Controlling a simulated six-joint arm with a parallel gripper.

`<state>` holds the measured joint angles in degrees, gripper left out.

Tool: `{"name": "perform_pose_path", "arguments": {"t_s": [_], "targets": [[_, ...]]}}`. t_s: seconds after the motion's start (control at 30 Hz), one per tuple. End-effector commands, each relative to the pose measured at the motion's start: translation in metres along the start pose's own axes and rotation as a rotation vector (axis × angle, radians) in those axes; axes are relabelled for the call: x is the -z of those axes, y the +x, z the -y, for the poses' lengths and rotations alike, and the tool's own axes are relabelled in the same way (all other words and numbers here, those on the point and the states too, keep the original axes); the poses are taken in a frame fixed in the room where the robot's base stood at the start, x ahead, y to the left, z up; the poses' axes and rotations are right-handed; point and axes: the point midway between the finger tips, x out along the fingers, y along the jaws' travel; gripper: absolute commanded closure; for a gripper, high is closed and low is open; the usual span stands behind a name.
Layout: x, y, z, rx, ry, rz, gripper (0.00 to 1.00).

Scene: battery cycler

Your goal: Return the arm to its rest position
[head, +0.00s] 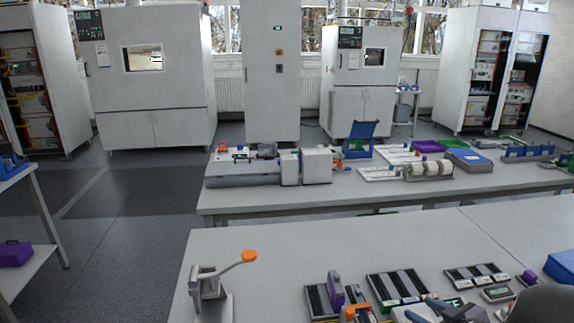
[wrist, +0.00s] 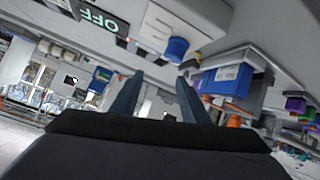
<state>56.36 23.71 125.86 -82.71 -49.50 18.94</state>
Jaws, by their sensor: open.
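My gripper (wrist: 160,76) shows in the wrist view as two dark blue-grey fingers standing apart, with nothing between them. The wrist view is strongly tilted and looks out across the room, with benches and equipment beyond the fingers. In the head view, a dark grey rounded shape at the bottom right corner looks like part of my arm. Slim blue-grey pieces beside it, low over the near bench (head: 330,250), may be my fingers, but I cannot tell for sure.
On the near bench stand a grey press with an orange-knobbed lever (head: 248,257), dark slotted trays (head: 397,286) and a blue box (head: 562,266). A second bench (head: 300,200) behind carries equipment. The near bench is bare between the lever and trays.

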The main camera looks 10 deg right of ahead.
Motion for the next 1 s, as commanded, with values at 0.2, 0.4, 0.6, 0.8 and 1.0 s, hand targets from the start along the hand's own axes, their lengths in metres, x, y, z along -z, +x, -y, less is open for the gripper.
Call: {"name": "perform_pose_path", "arguments": {"t_s": [0.2, 0.4, 0.6, 0.8, 1.0], "targets": [[0.027, 0.016, 0.013, -0.103, -0.046, 0.248, 0.58], [0.023, -0.003, 0.040, -0.191, 0.025, 0.516, 0.58], [0.006, -0.041, 0.094, -0.230, 0.105, 0.772, 0.58], [-0.026, -0.063, 0.190, -0.115, 0.221, 0.898, 0.58], [-0.043, -0.089, 0.266, 0.028, 0.301, 0.993, 0.58]]}}
